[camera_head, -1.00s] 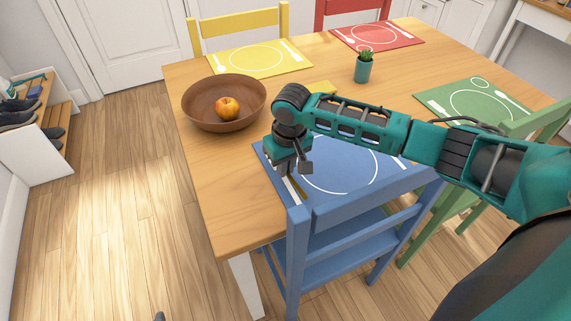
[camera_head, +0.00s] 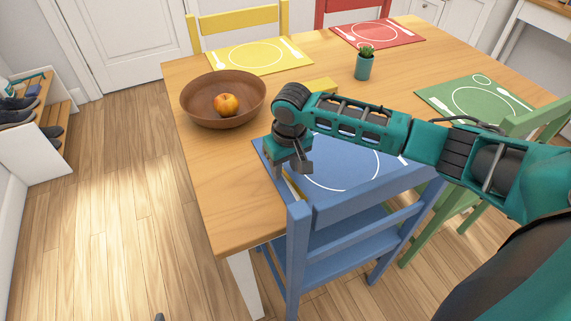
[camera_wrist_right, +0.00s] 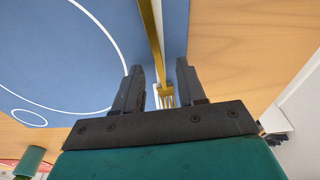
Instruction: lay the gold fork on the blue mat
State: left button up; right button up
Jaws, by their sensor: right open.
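The gold fork (camera_wrist_right: 152,38) shows in the wrist view between the two fingers of my right gripper (camera_wrist_right: 160,72). It lies over the blue mat (camera_wrist_right: 62,48), along a printed white outline near the mat's edge, with its tines toward the gripper's palm. In the head view my right gripper (camera_head: 292,170) is low over the left part of the blue mat (camera_head: 345,165). It is open, its fingers apart on either side of the fork. A bit of gold (camera_head: 293,187) shows just below it. Whether the whole fork rests flat is hard to tell. My left gripper is out of view.
A blue chair (camera_head: 340,235) stands against the near table edge. Yellow, red and green mats lie around.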

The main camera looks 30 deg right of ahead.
pick_arm(q)
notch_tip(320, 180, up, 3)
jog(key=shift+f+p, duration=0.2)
jog(key=shift+p, duration=1.05)
pick_arm(e)
notch_tip(320, 180, up, 13)
jog(key=s, duration=0.1)
jog(key=shift+s, duration=0.3)
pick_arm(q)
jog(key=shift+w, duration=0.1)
pick_arm(e)
jog(key=shift+f, duration=0.15)
